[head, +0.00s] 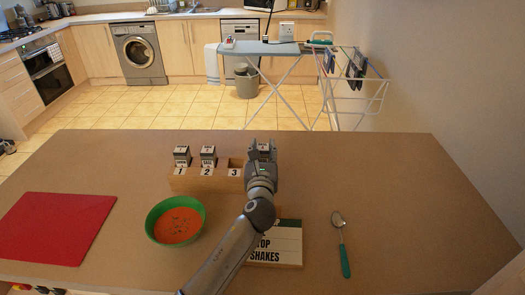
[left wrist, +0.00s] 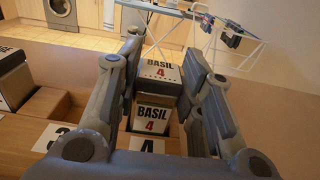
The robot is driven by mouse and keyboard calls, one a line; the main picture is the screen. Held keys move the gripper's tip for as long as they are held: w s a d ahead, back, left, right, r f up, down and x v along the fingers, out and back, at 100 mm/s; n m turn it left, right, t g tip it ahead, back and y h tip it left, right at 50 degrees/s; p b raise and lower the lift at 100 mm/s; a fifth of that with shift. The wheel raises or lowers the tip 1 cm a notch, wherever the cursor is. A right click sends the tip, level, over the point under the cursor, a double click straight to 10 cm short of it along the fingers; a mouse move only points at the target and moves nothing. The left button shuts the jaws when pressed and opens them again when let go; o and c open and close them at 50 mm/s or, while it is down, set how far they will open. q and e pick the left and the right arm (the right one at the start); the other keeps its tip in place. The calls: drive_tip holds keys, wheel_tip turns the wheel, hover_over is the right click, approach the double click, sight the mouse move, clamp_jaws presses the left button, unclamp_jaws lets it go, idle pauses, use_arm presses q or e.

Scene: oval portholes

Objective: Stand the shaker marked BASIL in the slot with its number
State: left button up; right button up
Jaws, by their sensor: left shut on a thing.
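The BASIL shaker, a white and grey block marked BASIL 4 on two faces, shows in the left wrist view (left wrist: 153,117). My left gripper (left wrist: 168,85) is shut on it, one finger on each side. It is upright at the slot labelled 4 (left wrist: 147,146) of the wooden rack (head: 192,184). Its bottom is hidden, so I cannot tell if it rests on the slot floor. In the head view my left gripper (head: 262,150) and arm cover slot 4. Slots 1 and 2 hold a shaker each (head: 182,155) (head: 208,156); slot 3 is empty. My right gripper is out of view.
A green bowl of red soup (head: 177,220) stands in front of the rack, with a red mat (head: 58,228) to its left. A sign (head: 285,243) lies partly behind my arm. A spoon (head: 341,243) lies to the right. The table's right side is clear.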

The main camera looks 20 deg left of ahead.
use_arm(q)
drive_tip(key=shift+f+b, duration=0.35)
drive_tip(key=shift+f, duration=0.3)
drive_tip(key=o, duration=1.5)
drive_tip(key=shift+r+p, duration=3.55)
drive_tip(key=shift+p, duration=0.55)
